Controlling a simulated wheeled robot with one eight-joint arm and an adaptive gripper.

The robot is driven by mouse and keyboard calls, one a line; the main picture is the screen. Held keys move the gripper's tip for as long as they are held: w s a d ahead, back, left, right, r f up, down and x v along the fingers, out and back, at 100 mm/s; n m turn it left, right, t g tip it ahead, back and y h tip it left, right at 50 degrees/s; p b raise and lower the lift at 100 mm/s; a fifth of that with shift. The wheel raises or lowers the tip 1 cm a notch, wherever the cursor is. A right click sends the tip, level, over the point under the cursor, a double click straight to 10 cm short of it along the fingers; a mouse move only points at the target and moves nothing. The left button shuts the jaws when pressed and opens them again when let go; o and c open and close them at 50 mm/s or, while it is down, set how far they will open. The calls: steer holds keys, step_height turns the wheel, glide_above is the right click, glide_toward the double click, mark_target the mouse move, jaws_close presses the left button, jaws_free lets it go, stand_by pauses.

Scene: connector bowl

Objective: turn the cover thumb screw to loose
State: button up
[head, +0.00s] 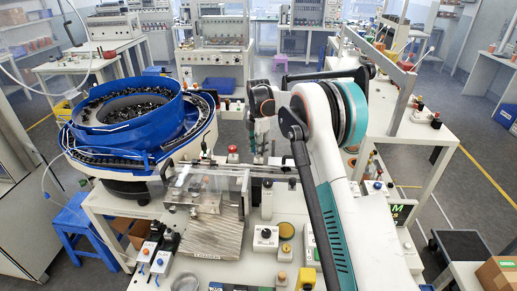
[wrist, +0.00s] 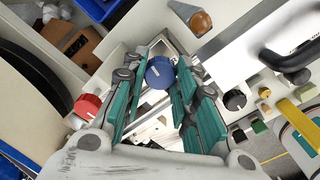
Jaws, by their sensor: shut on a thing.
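A round blue knob (wrist: 160,72) with a white mark line on its face, which I take to be the cover thumb screw, shows in the wrist view. My gripper (wrist: 160,80) has its teal fingers on either side of it, shut on it. In the head view, my gripper (head: 261,137) points down behind the clear cover (head: 205,182) on the machine table. The blue knob cannot be made out there, hidden by my gripper and arm.
In the wrist view, a red knob (wrist: 88,106) is at left and a black knob (wrist: 235,100) at right. An amber dome (wrist: 201,23) is near the top. The blue feeder bowl (head: 128,108) stands left in the head view.

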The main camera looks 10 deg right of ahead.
steer(key=shift+n, duration=0.9)
steer(key=o, duration=1.1)
step_height(320, 180, up, 12)
steer(key=shift+r, duration=0.1)
